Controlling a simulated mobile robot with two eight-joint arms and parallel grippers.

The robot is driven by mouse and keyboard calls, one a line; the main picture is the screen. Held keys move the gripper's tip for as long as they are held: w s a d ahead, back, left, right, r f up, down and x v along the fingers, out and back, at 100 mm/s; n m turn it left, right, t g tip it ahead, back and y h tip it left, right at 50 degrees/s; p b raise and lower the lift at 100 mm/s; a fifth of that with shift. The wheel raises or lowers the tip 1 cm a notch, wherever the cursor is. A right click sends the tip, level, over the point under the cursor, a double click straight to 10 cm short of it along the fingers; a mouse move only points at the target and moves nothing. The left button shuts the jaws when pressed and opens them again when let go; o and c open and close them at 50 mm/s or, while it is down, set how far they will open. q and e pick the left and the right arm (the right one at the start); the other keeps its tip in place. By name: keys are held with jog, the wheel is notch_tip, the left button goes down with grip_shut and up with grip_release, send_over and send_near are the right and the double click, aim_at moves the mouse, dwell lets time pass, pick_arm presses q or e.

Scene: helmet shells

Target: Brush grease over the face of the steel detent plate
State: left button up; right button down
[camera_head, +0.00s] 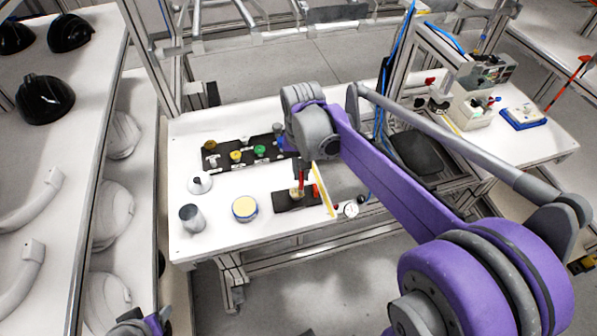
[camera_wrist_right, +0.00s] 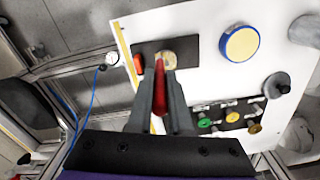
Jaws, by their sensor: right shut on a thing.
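My right gripper (camera_head: 303,168) is shut on the red handle of a brush (camera_head: 301,180). In the right wrist view the fingers (camera_wrist_right: 160,76) flank the red handle (camera_wrist_right: 160,88), which points at a dark rectangular plate or mat (camera_wrist_right: 190,46). A small pale-gold round piece (camera_wrist_right: 167,58) shows at the brush's end on it; whether this is bristles or the detent plate I cannot tell. The dark rectangle also shows in the head view (camera_head: 284,204). A blue-rimmed tin with a pale yellow top (camera_head: 245,208) is to its left. My left arm shows only partly at the bottom left.
A black rack (camera_head: 222,160) with yellow and green knobs lies behind. A grey cup (camera_head: 191,218) and a white cone-shaped item (camera_head: 200,183) stand at left. A red piece (camera_wrist_right: 138,63), yellow strip (camera_head: 322,190) and dial gauge (camera_head: 350,210) are right of the brush.

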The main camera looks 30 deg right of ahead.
jog(key=shift+w+d, duration=0.1)
jog(key=shift+d, duration=0.05)
jog(key=shift+w+d+r, duration=0.1)
jog(key=shift+w+d, duration=0.05)
jog(key=shift+w, duration=0.7)
jog(key=shift+w, duration=0.1)
jog(key=shift+w+a, duration=0.2)
jog(key=shift+w, duration=0.05)
jog(key=shift+a, duration=0.4)
jog(key=shift+a, duration=0.3)
